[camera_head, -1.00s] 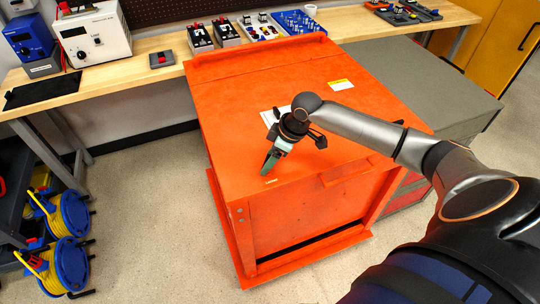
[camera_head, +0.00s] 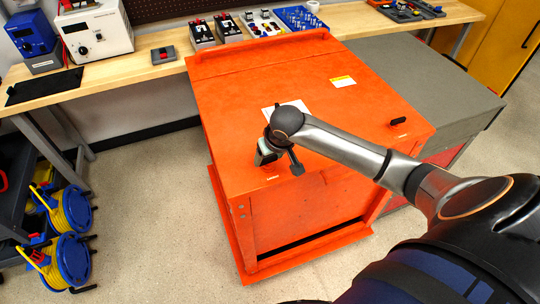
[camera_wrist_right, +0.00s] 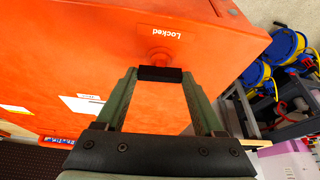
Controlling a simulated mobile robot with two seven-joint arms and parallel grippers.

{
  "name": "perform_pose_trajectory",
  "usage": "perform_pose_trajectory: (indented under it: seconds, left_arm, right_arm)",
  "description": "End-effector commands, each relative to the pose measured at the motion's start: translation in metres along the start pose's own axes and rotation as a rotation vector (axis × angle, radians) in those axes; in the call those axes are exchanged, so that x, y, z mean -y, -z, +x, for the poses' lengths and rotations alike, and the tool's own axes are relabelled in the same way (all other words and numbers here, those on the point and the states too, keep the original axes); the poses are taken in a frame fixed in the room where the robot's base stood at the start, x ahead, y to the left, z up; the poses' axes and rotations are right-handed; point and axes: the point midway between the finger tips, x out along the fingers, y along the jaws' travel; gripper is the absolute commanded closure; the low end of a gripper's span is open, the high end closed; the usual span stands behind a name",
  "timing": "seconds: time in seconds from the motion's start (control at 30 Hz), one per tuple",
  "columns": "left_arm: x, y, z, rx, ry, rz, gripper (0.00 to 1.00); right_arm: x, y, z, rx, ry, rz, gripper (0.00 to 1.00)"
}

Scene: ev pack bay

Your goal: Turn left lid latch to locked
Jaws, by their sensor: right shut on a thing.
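The orange battery case (camera_head: 300,80) has a flat orange lid. The left lid latch's black handle (camera_wrist_right: 160,74) shows in the right wrist view, beside its round orange pivot (camera_wrist_right: 158,55). A label reading "Locked" (camera_wrist_right: 162,32) is on the lid near the pivot. My right gripper (camera_wrist_right: 160,76) has its green fingers on either side of the handle and is shut on it. In the head view my right gripper (camera_head: 264,157) is over the lid's front left corner and hides the latch. My left gripper is not in view.
A second black latch (camera_head: 398,121) stands at the lid's right front. A wooden bench (camera_head: 165,75) with instruments runs behind the case. Blue and yellow cable reels (camera_head: 70,215) are at the left. The floor left of the case is clear.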

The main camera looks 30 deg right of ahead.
Motion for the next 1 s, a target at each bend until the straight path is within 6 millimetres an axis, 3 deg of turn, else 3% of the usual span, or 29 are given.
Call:
perform_pose_trajectory:
  seconds: [0.77, 0.8, 1.0]
  left_arm:
    - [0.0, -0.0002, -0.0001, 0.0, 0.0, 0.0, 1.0]
    - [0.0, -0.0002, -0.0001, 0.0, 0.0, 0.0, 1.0]
    - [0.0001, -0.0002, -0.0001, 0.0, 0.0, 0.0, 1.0]
  right_arm:
    - [0.0004, 0.0007, -0.0004, 0.0, -0.037, 0.092, 0.86]
    - [0.0004, 0.0007, -0.0004, 0.0, -0.037, 0.092, 0.26]
    - [0.0006, 0.0004, -0.0002, 0.0, -0.037, 0.09, 0.03]
